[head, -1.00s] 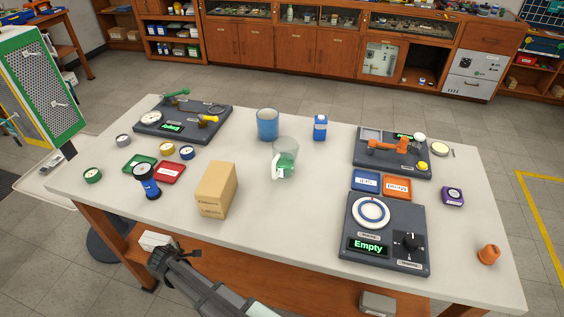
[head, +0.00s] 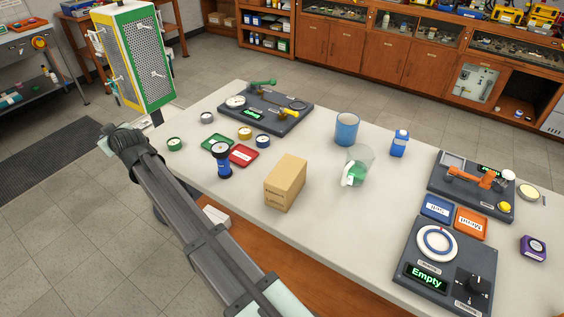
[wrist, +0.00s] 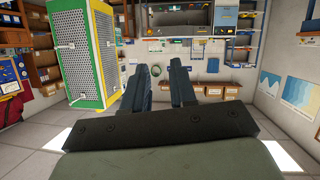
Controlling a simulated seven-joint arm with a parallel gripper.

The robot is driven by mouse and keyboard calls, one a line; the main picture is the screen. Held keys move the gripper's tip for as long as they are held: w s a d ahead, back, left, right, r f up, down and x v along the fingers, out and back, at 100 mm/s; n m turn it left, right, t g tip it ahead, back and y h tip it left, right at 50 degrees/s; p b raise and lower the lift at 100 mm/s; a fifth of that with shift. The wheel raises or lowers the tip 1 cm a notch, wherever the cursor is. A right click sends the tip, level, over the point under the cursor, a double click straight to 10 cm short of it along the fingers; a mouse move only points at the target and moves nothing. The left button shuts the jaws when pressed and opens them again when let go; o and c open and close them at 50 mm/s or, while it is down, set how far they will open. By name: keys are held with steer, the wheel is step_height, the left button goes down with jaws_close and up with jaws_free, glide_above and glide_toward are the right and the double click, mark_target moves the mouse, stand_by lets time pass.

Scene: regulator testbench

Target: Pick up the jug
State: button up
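The jug (head: 358,166) is clear, with green liquid low inside and a white handle on its left side. It stands upright on the white table, right of the cardboard box and in front of the blue cup. My gripper is at the far end of my arm at the left of the head view (head: 112,140), out past the table's left edge and well away from the jug. In the wrist view my gripper (wrist: 159,72) has its two dark fingers apart with nothing between them. The jug is not in the wrist view.
A cardboard box (head: 286,183) and a blue torch (head: 221,161) stand left of the jug. A blue cup (head: 346,129) is close behind it, and a blue bottle (head: 399,143) is to its right. The table (head: 330,228) is bare in front of the jug.

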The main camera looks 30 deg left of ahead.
steer(key=w+d+r+m+t, duration=0.1)
steer(key=w+d+r+m, duration=0.1)
steer(key=w+d, duration=0.5)
steer(key=w+d+r+m+t, duration=0.1)
steer(key=w+d, duration=0.3)
steer(key=w, duration=0.6)
steer(key=w+d+r+m, duration=0.2)
steer(key=w+d, duration=0.3)
steer(key=w, duration=0.4)
steer(key=w+d+f+m+t+h, duration=0.1)
steer(key=w+d, duration=0.6)
steer(key=d, duration=0.3)
steer(key=w+d+m+t, duration=0.1)
steer(key=w+d+m, duration=0.1)
steer(key=w+d, duration=0.65)
steer(key=w+d+f+m+t+h, duration=0.1)
steer(key=w+d, duration=0.5)
steer(key=d, duration=0.6)
steer(key=w+d, duration=0.2)
steer(key=d, duration=0.8)
steer(key=n+g+y, duration=0.2)
steer(key=n+g, duration=0.6)
steer(key=n, duration=0.2)
glide_toward(353, 170)
steer(key=s+d, duration=0.4)
steer(key=shift+w+x, duration=0.2)
steer(key=shift+x, duration=3.05)
steer(key=shift+w+x, duration=0.2)
steer(key=shift+x, duration=3.05)
steer(key=shift+r, duration=0.15)
